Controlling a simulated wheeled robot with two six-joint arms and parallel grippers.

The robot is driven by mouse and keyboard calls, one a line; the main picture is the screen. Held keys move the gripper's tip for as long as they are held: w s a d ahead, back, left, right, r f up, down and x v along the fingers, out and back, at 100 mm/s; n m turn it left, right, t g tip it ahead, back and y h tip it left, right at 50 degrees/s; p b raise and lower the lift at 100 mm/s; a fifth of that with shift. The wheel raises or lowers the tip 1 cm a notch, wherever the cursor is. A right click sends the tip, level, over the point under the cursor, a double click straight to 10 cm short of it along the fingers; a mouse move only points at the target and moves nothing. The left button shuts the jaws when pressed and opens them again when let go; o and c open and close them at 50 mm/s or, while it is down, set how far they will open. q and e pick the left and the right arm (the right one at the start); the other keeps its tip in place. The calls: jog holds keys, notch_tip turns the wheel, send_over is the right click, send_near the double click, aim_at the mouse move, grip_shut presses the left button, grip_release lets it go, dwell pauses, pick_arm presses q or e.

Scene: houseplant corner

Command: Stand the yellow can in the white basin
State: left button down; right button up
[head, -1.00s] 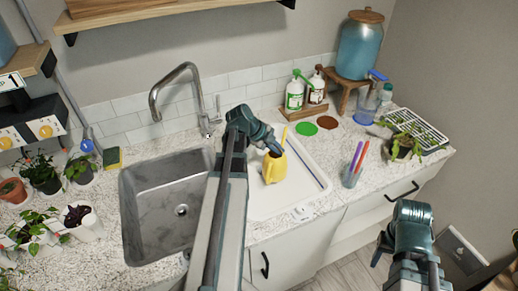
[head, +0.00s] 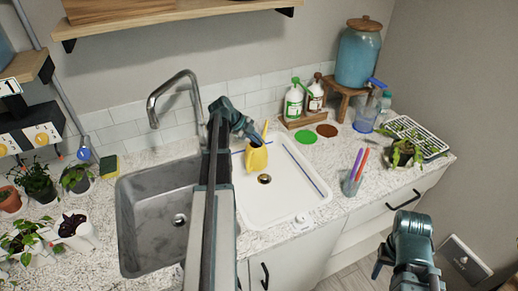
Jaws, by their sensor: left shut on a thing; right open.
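The yellow can (head: 256,159), with a spout or handle sticking up, hangs from my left gripper (head: 252,139), which is shut on it. The can looks roughly upright over the back left part of the white basin (head: 285,206). I cannot tell whether its bottom touches the basin floor. The basin's drain (head: 264,179) shows just in front of the can. My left arm covers the basin's left edge. My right gripper (head: 384,262) is open and empty, in front of the counter at the lower right.
A grey sink (head: 150,215) with a tall faucet (head: 174,88) lies left of the basin. Pens stand in a cup (head: 351,184) to its right. Potted plants (head: 35,178) crowd the left.

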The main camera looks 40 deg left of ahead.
pick_arm(q)
jog(key=shift+f+b, duration=0.95)
jog(key=shift+f, duration=0.6)
pick_arm(e)
jog(key=shift+f, duration=1.55)
pick_arm(q)
jog(key=shift+d, duration=0.1)
jog(key=shift+f, duration=0.15)
jog(key=c, duration=1)
grip_release()
pick_arm(e)
jog(key=shift+f, duration=0.1)
